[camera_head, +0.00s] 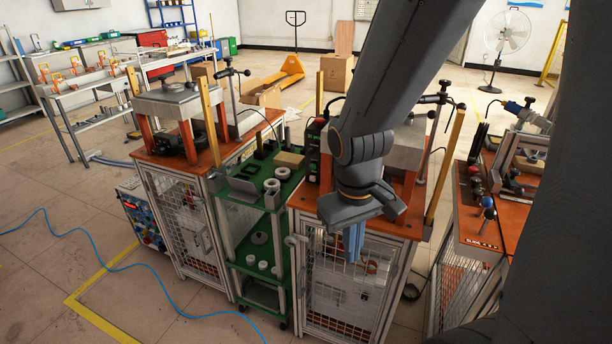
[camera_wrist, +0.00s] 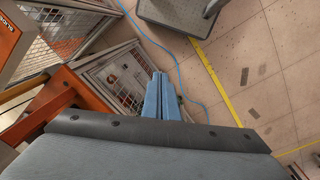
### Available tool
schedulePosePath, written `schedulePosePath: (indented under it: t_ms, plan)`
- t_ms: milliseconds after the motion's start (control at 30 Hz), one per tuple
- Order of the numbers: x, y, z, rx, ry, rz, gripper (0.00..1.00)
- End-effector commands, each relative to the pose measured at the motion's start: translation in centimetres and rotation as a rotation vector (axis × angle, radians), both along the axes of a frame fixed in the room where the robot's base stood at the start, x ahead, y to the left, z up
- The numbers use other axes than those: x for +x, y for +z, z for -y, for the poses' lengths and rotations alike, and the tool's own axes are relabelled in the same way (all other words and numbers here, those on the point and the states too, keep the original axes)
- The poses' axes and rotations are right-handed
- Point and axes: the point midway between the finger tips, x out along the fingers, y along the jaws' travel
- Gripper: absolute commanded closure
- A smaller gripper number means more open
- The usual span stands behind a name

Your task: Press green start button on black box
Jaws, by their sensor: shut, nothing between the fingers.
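A black box (camera_head: 313,143) with small green markings stands on the orange-topped bench behind and to the left of my arm in the head view. It is partly hidden, and I cannot make out the green start button on it. My gripper (camera_head: 354,246) points down in front of the bench's front edge, apart from the box. Its blue fingers are shut together and empty. They also show in the wrist view (camera_wrist: 160,97), above the floor and beside the mesh cabinet. The black box cannot be made out in the wrist view.
The orange bench top (camera_head: 305,197) sits on a mesh cabinet (camera_head: 340,290). A green shelf cart (camera_head: 262,200) with metal rings stands left of it, then another orange-topped bench (camera_head: 165,150). A blue hose (camera_head: 105,268) lies on the open floor at left.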

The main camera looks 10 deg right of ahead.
Motion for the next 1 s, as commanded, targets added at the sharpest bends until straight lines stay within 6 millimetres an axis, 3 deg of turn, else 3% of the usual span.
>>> schedulePosePath:
  t_ms: [100,233,367,467,567,700,800,900,1000]
  plan:
    - [-1.0,-3.2,1.2,-0.139,0.258,-0.159,1.00]
    - [-0.3,-5.3,4.1,-0.366,0.592,-0.346,1.00]
    - [3.5,-6.0,6.4,-0.637,0.907,-0.494,1.00]
    - [8.1,-5.9,6.7,-0.874,1.127,-0.573,1.00]
    - [13.5,-5.7,5.0,-1.128,1.326,-0.614,1.00]
    - [20.0,-5.4,0.0,-1.461,1.530,-0.600,1.00]
    - [22.9,-5.3,-3.9,-1.644,1.620,-0.564,1.00]
    - [24.5,-5.3,-6.7,-1.764,1.669,-0.525,1.00]
    - [25.2,-5.2,-8.2,-1.825,1.692,-0.501,1.00]
